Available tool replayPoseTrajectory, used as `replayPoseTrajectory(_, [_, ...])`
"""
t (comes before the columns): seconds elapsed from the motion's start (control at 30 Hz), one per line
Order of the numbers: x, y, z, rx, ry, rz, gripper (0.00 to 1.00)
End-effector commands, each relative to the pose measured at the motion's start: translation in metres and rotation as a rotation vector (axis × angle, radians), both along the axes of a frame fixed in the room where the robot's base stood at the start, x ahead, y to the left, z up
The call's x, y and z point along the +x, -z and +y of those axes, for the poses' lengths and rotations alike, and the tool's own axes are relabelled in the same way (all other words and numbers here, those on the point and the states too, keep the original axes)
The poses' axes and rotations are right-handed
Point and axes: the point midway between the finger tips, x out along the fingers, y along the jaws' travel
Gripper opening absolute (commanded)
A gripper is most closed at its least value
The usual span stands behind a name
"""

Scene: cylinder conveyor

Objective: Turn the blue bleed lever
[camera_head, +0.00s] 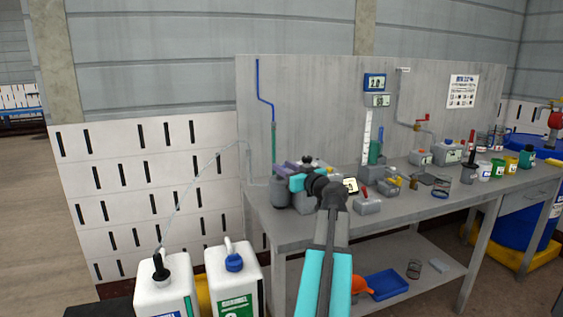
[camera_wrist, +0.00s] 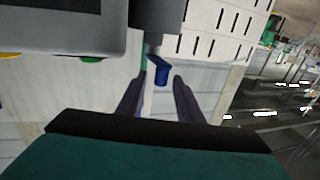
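In the wrist view, a small dark-blue part (camera_wrist: 162,72), which looks like the blue bleed lever, shows just beyond and between my fingertips. My gripper (camera_wrist: 159,84) has its two dark fingers spread apart, with a visible gap to the blue part. Whether either finger touches it I cannot tell. In the head view my gripper (camera_head: 281,171) is at the left end of the bench, beside a grey rounded vessel (camera_head: 280,190). My arm and gripper hide part of that corner, and I cannot make out the lever there.
A grey workbench (camera_head: 385,219) carries bottles, boxes and small tools to the right. A back panel (camera_head: 320,110) bears a blue pipe (camera_head: 259,76) and displays. White canisters (camera_head: 233,280) stand at the front left. In the wrist view a large grey body (camera_wrist: 60,30) sits close at upper left.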

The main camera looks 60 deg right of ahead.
Motion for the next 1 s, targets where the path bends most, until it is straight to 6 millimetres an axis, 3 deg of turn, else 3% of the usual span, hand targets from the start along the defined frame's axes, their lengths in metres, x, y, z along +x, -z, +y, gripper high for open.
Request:
replayPoseTrajectory(0.2, [0.026,0.0,-0.012,0.001,-0.001,0.001,0.33])
replayPoseTrajectory(0.4, [0.041,0.0,-0.017,0.001,-0.002,0.001,0.33])
replayPoseTrajectory(0.83, [0.045,0.0,-0.018,0.0,-0.001,0.0,0.33])
replayPoseTrajectory(1.0, [0.046,0.0,-0.018,0.0,-0.002,0.0,0.04])
